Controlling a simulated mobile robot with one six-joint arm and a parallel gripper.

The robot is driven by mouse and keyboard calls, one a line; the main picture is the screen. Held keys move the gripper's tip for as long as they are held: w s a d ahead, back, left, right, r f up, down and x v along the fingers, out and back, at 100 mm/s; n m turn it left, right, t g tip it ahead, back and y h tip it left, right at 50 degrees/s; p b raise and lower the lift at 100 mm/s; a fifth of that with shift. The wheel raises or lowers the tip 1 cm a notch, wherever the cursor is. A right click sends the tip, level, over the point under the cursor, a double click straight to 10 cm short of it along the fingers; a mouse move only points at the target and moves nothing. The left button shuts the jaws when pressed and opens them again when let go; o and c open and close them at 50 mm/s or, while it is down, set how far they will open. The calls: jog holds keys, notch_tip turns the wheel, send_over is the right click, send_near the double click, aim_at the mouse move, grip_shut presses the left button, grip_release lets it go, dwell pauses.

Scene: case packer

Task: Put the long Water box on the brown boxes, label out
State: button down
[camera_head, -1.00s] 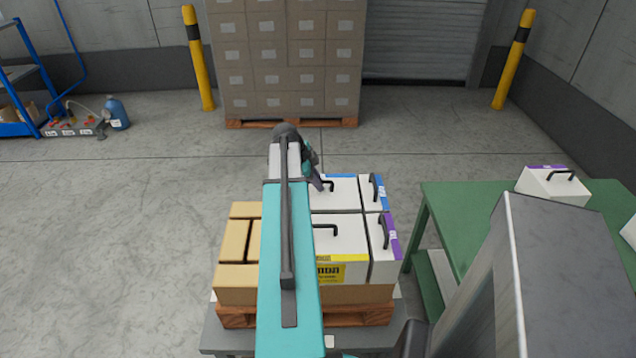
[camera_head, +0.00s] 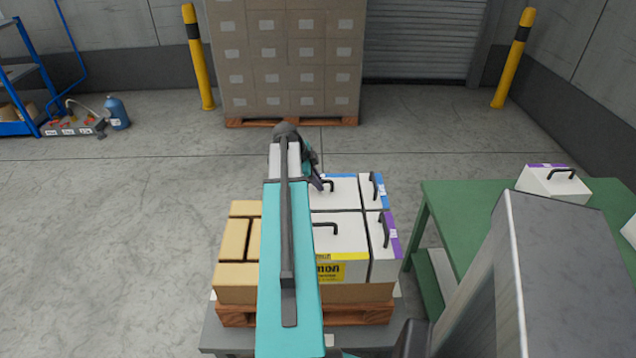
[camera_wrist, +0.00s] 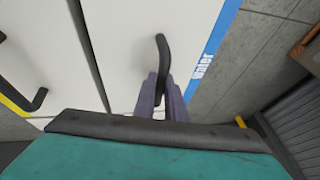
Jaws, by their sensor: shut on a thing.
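The long Water box (camera_head: 340,193) is white with a blue strip along its far edge. It sits level at the back of the stack on the brown boxes (camera_head: 238,240). In the wrist view the Water box (camera_wrist: 190,35) shows its blue strip reading "Water" along the outer edge. My gripper (camera_wrist: 162,92) is shut on its dark handle. In the head view my arm partly hides my gripper (camera_head: 320,184) and the left end of the box.
A white box with a yellow strip (camera_head: 340,238) stands nearer. Narrow white boxes with blue (camera_head: 373,190) and purple (camera_head: 383,245) strips stand to the right. A green table (camera_head: 450,215) at right holds a white box (camera_head: 548,184). A pallet of cartons (camera_head: 290,60) stands behind.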

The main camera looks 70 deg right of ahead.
jog(key=c, duration=1.7)
grip_release()
jog(key=shift+f, duration=0.1)
jog(key=shift+b+v, duration=0.85)
jog(key=shift+v, duration=6.1)
